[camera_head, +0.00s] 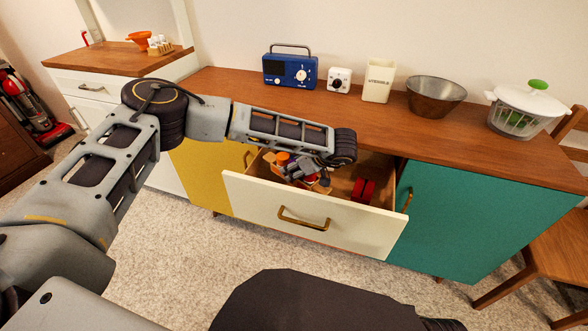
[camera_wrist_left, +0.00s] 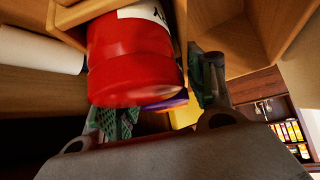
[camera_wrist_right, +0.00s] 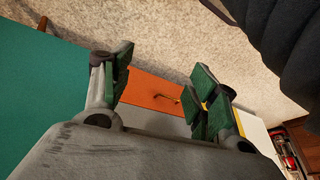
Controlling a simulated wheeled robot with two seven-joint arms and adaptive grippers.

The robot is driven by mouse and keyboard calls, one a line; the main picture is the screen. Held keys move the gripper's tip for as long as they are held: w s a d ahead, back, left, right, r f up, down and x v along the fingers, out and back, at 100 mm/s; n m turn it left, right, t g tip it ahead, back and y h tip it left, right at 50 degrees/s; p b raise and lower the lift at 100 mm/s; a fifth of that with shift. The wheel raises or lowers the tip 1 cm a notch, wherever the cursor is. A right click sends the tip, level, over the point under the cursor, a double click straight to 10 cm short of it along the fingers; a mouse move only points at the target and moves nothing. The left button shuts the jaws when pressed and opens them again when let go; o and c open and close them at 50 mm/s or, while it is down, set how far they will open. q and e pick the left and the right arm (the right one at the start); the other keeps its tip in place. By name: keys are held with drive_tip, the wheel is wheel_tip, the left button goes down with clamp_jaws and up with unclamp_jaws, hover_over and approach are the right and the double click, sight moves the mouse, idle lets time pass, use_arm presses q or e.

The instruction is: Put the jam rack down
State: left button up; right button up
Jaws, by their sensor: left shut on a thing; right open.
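The jam rack (camera_head: 283,158), with orange- and red-coloured jars, is in or just above the open white-fronted drawer (camera_head: 300,221). My left gripper (camera_head: 308,170) is shut on it, reaching down into the drawer. The head view does not show whether the rack touches the drawer floor. In the left wrist view a red jar (camera_wrist_left: 133,60) with a white label is close to my fingers, with wooden parts around it. The exact grip point is hidden. My right gripper (camera_wrist_right: 160,90) is open and empty in the right wrist view, out of the head view.
A red object (camera_head: 363,190) lies in the drawer's right part. A chair (camera_head: 540,255) stands at right.

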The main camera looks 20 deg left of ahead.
sight(295, 182)
drive_tip(key=shift+f, duration=0.2)
use_arm(q)
drive_tip(key=shift+f+b, duration=0.65)
drive_tip(key=shift+f, duration=0.15)
drive_tip(key=shift+f+b, duration=0.65)
drive_tip(key=shift+f, duration=0.2)
drive_tip(key=shift+f+b, duration=0.7)
drive_tip(key=shift+f, duration=0.2)
drive_tip(key=shift+f+b, duration=0.5)
drive_tip(key=shift+f, duration=0.3)
use_arm(e)
wheel_tip(295, 182, down, 10)
drive_tip(key=w+a+t+y, duration=0.1)
drive_tip(key=a+t, duration=0.1)
drive_tip(key=shift+a+f+m+y, duration=0.2)
drive_tip(key=shift+a+m+y, duration=0.1)
drive_tip(key=shift+a+m, duration=0.1)
drive_tip(key=shift+w+r, duration=0.1)
use_arm(q)
drive_tip(key=shift+f+b, duration=0.3)
drive_tip(key=shift+f, duration=0.25)
use_arm(e)
drive_tip(key=shift+f, duration=0.25)
use_arm(q)
drive_tip(key=o, duration=1.2)
